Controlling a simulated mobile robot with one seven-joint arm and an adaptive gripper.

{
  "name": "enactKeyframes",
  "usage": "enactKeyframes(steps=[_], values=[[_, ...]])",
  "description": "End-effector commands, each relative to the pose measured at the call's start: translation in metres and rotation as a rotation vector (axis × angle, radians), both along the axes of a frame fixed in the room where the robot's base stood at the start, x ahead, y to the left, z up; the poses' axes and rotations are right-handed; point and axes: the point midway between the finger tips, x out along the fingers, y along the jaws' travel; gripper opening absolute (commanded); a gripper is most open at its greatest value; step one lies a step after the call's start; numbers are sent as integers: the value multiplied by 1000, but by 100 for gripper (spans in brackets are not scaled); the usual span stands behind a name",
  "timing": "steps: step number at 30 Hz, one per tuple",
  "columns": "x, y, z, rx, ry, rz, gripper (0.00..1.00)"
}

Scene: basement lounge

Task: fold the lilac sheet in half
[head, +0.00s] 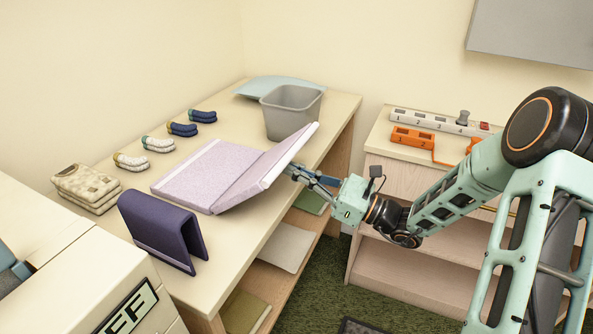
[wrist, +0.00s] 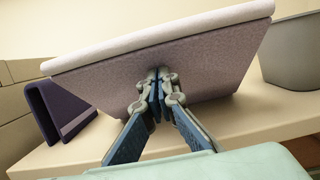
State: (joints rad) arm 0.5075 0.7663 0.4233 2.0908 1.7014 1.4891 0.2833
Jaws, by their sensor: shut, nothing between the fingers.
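The lilac sheet (head: 208,176) lies on the long table, its left half flat and its right half (head: 265,168) tilted up along a crease, with the free edge raised toward the right. My gripper (head: 290,172) is at the underside of the raised half, on the table's front side. In the wrist view the raised half's underside (wrist: 205,75) fills the middle, and my gripper's fingers (wrist: 158,82) are together against or very near it. The fingers are shut with nothing between them. The far part of the flat half is hidden in the wrist view.
A grey bin (head: 291,112) stands behind the sheet, close to its raised edge. A dark purple folded piece (head: 165,230) stands at the near side. Rolled socks (head: 157,144) and a beige folded stack (head: 86,187) lie along the wall. A shelf unit (head: 420,157) stands right.

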Motion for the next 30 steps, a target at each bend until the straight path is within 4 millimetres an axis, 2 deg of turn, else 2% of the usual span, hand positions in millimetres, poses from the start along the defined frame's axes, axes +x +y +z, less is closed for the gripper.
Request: enactKeyframes(steps=[7,30], values=[[1,4,2,0,0,1,0],[18,52,20,0,0,2,0]])
